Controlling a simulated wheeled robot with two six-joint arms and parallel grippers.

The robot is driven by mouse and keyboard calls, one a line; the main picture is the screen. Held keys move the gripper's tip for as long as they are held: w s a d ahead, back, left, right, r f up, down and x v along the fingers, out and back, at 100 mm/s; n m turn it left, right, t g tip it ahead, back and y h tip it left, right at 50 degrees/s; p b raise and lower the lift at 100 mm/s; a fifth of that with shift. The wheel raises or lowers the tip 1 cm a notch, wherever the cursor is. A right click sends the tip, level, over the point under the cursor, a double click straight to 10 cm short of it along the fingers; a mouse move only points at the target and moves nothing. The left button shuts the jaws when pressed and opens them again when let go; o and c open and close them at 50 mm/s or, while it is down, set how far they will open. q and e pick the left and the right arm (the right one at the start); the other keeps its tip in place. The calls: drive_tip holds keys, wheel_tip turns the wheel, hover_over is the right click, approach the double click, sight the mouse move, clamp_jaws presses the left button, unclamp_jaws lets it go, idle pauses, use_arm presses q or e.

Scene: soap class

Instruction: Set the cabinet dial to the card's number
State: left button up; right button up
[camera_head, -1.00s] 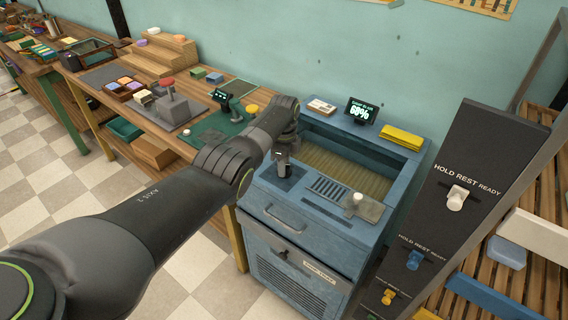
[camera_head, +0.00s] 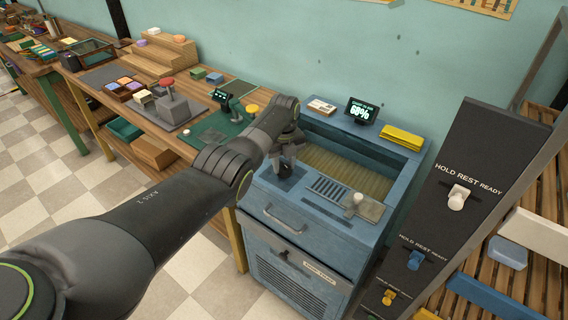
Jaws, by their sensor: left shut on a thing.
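The blue cabinet (camera_head: 279,218) stands right of the workbench. A small dark knob, the dial (camera_head: 284,169), sits on a dark plate at the left of its top. My left gripper (camera_head: 284,162) points down from above, with its fingers around the dial, shut on it. The dial's marks are hidden or too small to read. A small black display (camera_head: 362,110) at the cabinet's back edge shows a line of small text over "68%". A small pale card (camera_head: 321,106) lies on the back ledge; its number cannot be read. My right gripper is not in view.
A pale knob on a plate (camera_head: 358,200) is at the front right. A dark panel with HOLD REST READY levers (camera_head: 459,196) stands to the right. The wooden bench (camera_head: 190,95) with blocks is behind my left arm.

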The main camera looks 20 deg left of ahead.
sight(284, 164)
use_arm(q)
drive_tip(key=shift+w+r+m, duration=0.1)
drive_tip(key=shift+r+m, duration=0.05)
drive_tip(key=shift+m, duration=0.65)
drive_tip(key=o, duration=1)
drive_tip(key=shift+r, duration=0.45)
wheel_tip(284, 164, up, 16)
drive_tip(key=shift+r+b, duration=0.2)
drive_tip(key=shift+b, duration=0.85)
